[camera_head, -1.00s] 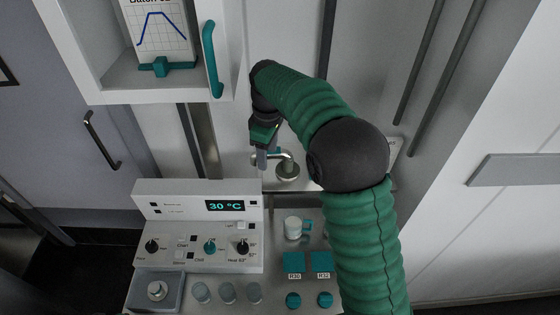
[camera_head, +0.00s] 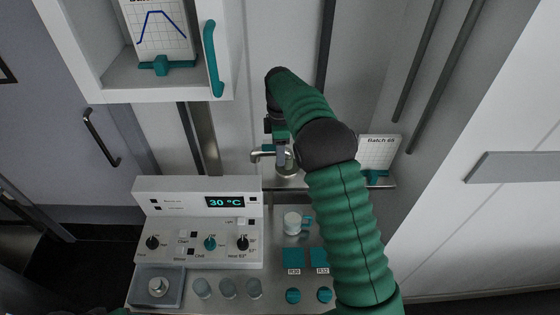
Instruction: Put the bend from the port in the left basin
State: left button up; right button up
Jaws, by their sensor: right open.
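The metal bend (camera_head: 262,154) stands at the port on the shelf behind the control panel, its short arm pointing left. My right gripper (camera_head: 282,158) is open, pointing down right at the bend's right side. It hides part of the bend and the port, and I cannot tell whether it touches them. A grey square basin (camera_head: 174,301) sits at the bench's lower left with a round metal piece (camera_head: 157,288) in it. My left gripper is out of view.
The control panel (camera_head: 190,250) reading 30 °C stands between the basin and the shelf. A white cup (camera_head: 292,222), teal blocks (camera_head: 293,258) and several grey cylinders (camera_head: 228,288) occupy the bench. A batch card (camera_head: 379,151) stands right of my right arm. An open cabinet (camera_head: 150,95) hangs upper left.

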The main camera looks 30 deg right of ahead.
aim_at(287, 159)
jog(key=f+p, duration=0.1)
jog(key=d+f+p, duration=0.1)
jog(key=shift+s+d+f+p, duration=0.1)
jog(key=shift+d+f+p, duration=0.15)
jog(key=shift+p, duration=0.1)
jog(key=f, duration=0.1)
jog(key=d+f, duration=0.1)
jog(key=shift+f, duration=0.4)
jog(key=shift+d+f, duration=0.15)
jog(key=shift+a, duration=0.25)
jog(key=shift+c, duration=0.8)
jog(key=shift+a+r, duration=0.2)
jog(key=shift+a, duration=0.35)
jog(key=c, duration=0.5)
jog(key=shift+a, duration=0.15)
jog(key=c, duration=0.5)
jog(key=shift+d, duration=0.6)
grip_shut()
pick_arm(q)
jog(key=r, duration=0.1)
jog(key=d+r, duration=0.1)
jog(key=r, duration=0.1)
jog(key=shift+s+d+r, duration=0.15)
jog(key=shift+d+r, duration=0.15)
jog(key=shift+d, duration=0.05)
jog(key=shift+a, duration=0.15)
pick_arm(e)
jog(key=shift+a, duration=0.25)
